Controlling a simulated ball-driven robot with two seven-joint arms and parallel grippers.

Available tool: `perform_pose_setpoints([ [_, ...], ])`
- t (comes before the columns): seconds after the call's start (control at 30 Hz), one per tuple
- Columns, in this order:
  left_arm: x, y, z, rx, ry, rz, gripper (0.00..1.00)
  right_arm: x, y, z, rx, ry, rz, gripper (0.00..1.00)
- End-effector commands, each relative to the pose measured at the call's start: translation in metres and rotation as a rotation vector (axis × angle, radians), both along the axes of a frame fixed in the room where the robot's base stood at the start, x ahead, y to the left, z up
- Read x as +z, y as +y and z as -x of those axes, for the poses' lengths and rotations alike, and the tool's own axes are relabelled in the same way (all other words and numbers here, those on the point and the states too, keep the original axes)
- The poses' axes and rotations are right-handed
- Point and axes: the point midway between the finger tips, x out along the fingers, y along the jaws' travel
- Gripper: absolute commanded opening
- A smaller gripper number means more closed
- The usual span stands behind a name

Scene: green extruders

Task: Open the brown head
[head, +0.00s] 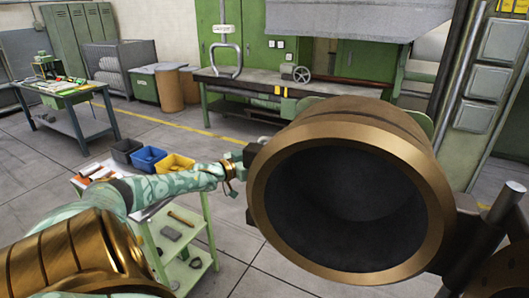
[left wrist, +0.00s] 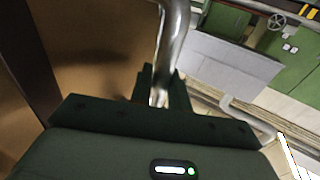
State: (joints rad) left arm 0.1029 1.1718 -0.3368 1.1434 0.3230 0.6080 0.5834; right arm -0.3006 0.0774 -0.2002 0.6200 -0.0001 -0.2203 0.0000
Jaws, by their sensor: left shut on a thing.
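The brown head (head: 342,130) is a large round bronze ring with a dark hollow, facing me at the right of the middle in the head view. Its brown surface also fills the left of the left wrist view (left wrist: 95,60). My left gripper (head: 248,157) is at the left edge of the head, partly hidden by it. In the left wrist view my left gripper (left wrist: 160,92) is shut on a bent shiny metal handle (left wrist: 174,35) beside the brown surface. My right gripper is not in view.
A green cart (head: 190,245) with blue and yellow bins stands below my left arm. A green workbench (head: 300,82) is behind the head. A tall metal column with grey panels (head: 487,80) is at the right. Open floor lies to the left.

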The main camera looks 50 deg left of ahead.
Motion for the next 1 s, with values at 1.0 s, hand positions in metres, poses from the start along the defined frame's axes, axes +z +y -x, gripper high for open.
perform_pose_setpoints([
  [1.0,-0.001,0.001,0.029,-0.003,0.010,0.001,0.37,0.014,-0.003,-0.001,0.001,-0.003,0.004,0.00],
])
